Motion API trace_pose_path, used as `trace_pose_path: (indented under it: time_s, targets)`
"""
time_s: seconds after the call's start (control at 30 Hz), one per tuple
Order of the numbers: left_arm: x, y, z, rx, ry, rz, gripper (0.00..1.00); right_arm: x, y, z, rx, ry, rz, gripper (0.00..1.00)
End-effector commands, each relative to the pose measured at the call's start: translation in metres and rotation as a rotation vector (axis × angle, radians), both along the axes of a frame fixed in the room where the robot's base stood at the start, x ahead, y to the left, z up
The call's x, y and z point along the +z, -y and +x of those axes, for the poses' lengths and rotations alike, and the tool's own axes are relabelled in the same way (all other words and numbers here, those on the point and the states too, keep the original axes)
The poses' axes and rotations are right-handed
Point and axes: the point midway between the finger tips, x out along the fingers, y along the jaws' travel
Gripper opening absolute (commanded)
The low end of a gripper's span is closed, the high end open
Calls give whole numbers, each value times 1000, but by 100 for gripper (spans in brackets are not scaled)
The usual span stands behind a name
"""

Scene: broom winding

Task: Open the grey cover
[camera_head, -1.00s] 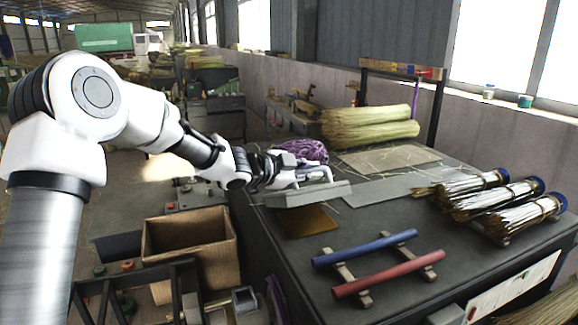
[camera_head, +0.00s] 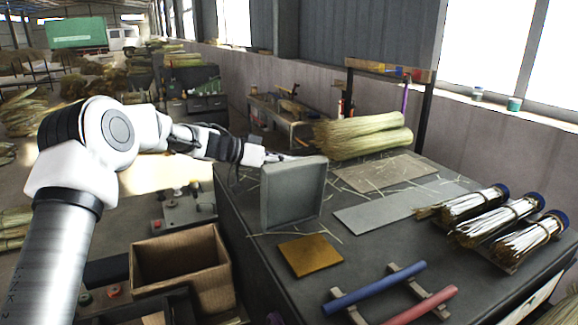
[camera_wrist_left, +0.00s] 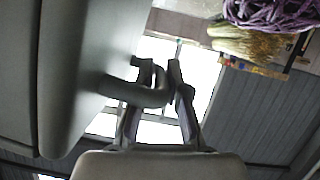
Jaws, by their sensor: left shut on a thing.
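The grey cover (camera_head: 292,194) stands tilted up on the table at its back left, its hollow side facing the camera. An orange-brown square (camera_head: 310,255) lies bare on the table in front of it. My left arm reaches in from the left, and my left gripper is behind the cover, mostly hidden there in the head view. In the left wrist view the cover (camera_wrist_left: 80,60) fills the left side. The left gripper (camera_wrist_left: 166,75) is shut on the cover's dark curved handle (camera_wrist_left: 130,92). My right gripper is not in view.
A blue rod (camera_head: 375,288) and a red rod (camera_head: 425,306) rest on wooden supports at the front. Flat grey (camera_head: 390,212) and tan (camera_head: 385,172) sheets lie behind. Straw bundles (camera_head: 500,222) lie at the right. A brown box (camera_head: 180,265) stands left of the table.

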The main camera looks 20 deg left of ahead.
Motion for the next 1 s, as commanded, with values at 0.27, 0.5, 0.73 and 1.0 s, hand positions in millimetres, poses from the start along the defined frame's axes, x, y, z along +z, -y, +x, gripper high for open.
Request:
trace_pose_path:
  time_s: [0.27,0.5,0.73,1.0]
  targets:
    - [-8,-16,14,0,-86,-97,0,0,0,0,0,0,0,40]
    - [-9,-20,17,-1,-110,-125,0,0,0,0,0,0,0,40]
    - [-9,-20,18,-1,-111,-128,0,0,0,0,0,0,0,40]
    - [-8,-20,18,0,-110,-127,25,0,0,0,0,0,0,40]
